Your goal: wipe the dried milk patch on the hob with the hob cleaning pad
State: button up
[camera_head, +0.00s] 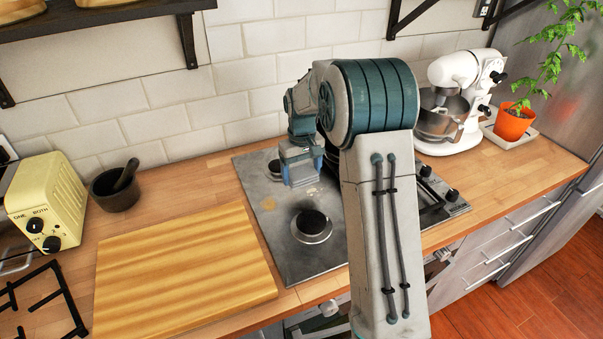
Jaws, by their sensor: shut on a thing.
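The steel hob (270,240) is set into the wooden counter, partly hidden behind my arm. A tan stain (268,204) lies on its left part, and small pale marks (313,191) show just below my gripper; I cannot tell for sure which is the dried milk patch. My gripper (299,153) points down over the hob, right of the tan stain. It is shut on a grey-blue block, seemingly the hob cleaning pad (299,175), low at the hob surface. I cannot tell whether the pad touches it.
A burner (312,225) stands in front of the gripper. A wooden board (185,265) lies left of the hob. A mortar (115,188) and yellow toaster (47,205) are farther left. A white stand mixer (455,100) and potted plant (513,122) are at the right.

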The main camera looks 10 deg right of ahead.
jog(key=shift+r, duration=0.15)
jog(key=shift+r+p, duration=1)
jog(key=shift+r, duration=0.5)
jog(key=shift+f, duration=0.1)
